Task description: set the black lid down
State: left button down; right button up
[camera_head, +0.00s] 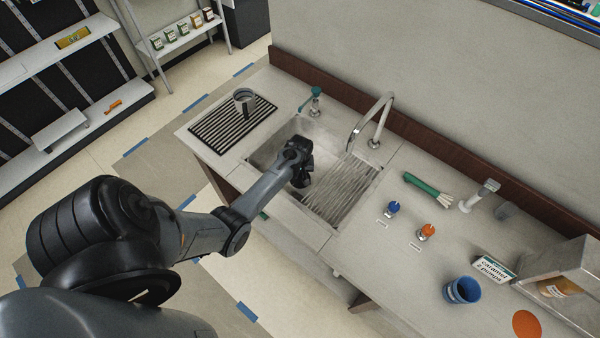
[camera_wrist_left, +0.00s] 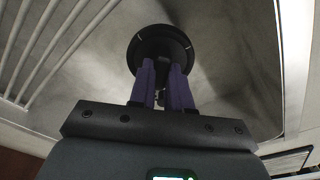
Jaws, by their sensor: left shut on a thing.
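The black lid (camera_wrist_left: 150,45) is a dark round disc in the left wrist view, held at the tips of my left gripper's fingers (camera_wrist_left: 162,78). The two purple-grey fingers are shut on it. In the head view my left gripper (camera_head: 301,178) is over the left part of the steel sink (camera_head: 278,149), beside the ribbed drainer. The lid cannot be told apart from the dark gripper there. In the wrist view the sink's grey basin lies behind the lid, and I cannot tell whether they touch. My right gripper is not in view.
A slatted black drain mat (camera_head: 222,130) with a metal pitcher (camera_head: 244,101) lies left of the sink. A curved tap (camera_head: 382,115) stands behind it. To the right are a green brush (camera_head: 422,184), blue and orange knobs, and a blue cup (camera_head: 462,291).

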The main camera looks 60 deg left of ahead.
pick_arm(q)
jog(key=shift+p, duration=0.35)
dwell(0.5)
jog(key=shift+f, duration=0.25)
dwell(0.3)
jog(key=shift+f+b, duration=1.9)
jog(key=shift+f, duration=0.7)
jog(key=shift+r, duration=0.1)
jog(key=c, duration=0.7)
grip_release()
jog(key=shift+r, duration=0.1)
notch_tip(320, 180, up, 8)
jog(key=p, duration=0.8)
jog(key=shift+p, duration=0.35)
